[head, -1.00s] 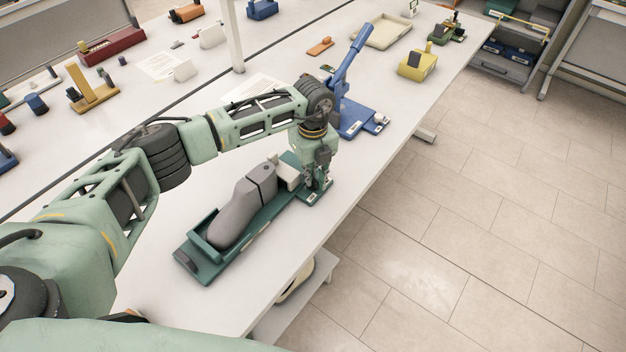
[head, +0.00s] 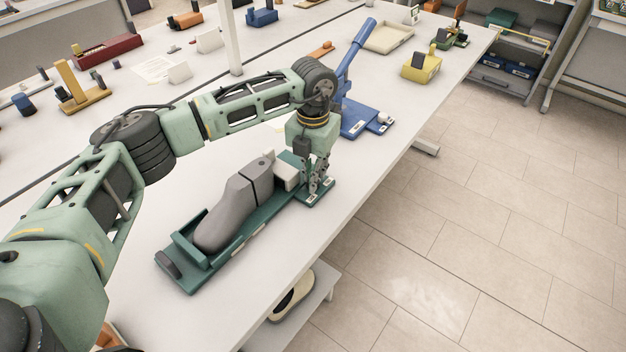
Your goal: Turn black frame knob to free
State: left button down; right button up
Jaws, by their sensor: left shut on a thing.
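A dark green frame (head: 187,281) lies along the near edge of the white table and holds a grey shoe last (head: 226,217). A dark grey rounded knob or handle (head: 169,264) shows at its near left end. A light block (head: 286,171) sits behind the toe end of the last. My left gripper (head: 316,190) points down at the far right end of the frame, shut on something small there. The fingers hide the held part, so I cannot see its colour or its turn. My right gripper is not in view.
A blue lever press (head: 362,119) stands just beyond my left gripper. A yellow block (head: 421,67) and a beige tray (head: 389,37) lie farther along the table. A shoe (head: 292,298) rests on a low shelf under the table edge. The floor at right is clear.

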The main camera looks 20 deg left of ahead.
pick_arm(q)
jog(key=shift+m+b, duration=0.75)
jog(key=shift+m, duration=0.35)
jog(key=c, duration=1.9)
grip_release()
jog(key=shift+o, duration=0.4)
notch_tip(320, 180, up, 12)
